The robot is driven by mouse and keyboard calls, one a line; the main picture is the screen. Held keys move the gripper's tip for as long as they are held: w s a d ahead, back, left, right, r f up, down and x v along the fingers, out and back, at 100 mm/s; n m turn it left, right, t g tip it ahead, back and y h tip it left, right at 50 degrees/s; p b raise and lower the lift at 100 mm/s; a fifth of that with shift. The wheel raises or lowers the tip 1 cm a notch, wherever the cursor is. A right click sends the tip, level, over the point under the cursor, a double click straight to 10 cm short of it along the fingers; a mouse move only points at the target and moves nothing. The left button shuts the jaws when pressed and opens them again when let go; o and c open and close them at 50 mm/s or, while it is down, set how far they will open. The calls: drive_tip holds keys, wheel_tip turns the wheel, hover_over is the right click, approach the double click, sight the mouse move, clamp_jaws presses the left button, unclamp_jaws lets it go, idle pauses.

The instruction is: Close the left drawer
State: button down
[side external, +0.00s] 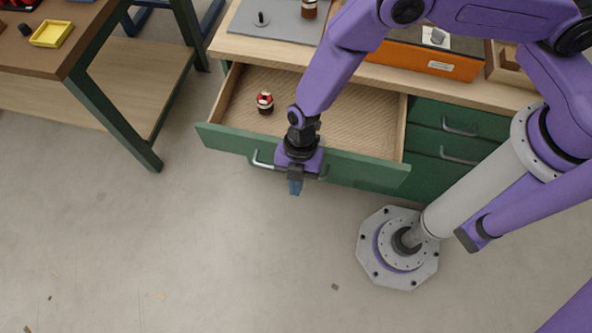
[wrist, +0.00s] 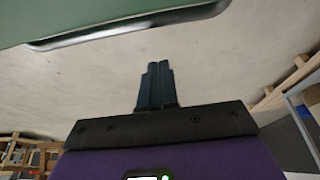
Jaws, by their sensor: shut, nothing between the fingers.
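The left drawer (side external: 360,172) is a wide green-fronted drawer with a pale wooden inside, and it stands open in the side external view. Its metal handle (side external: 262,163) is partly hidden behind my gripper (side external: 295,187). My gripper is shut and empty, in front of the drawer's front panel, pointing down toward the floor. I cannot tell whether it touches the panel. In the wrist view my gripper (wrist: 156,82) has its dark fingers together, and a green panel with a metal handle (wrist: 130,30) crosses the top of the view.
A small red, white and dark item (side external: 265,101) stands inside the drawer. Green drawers with handles (side external: 455,143) are closed at the right. A worktable (side external: 110,110) stands at the left. An orange box (side external: 425,62) sits on the counter.

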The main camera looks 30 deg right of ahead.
drive_tip(key=w+d, duration=0.2)
drive_tip(key=shift+w+d+f, duration=0.2)
drive_tip(key=shift+w, duration=0.1)
drive_tip(key=w+d, duration=0.6)
drive_tip(key=shift+w+d, duration=0.2)
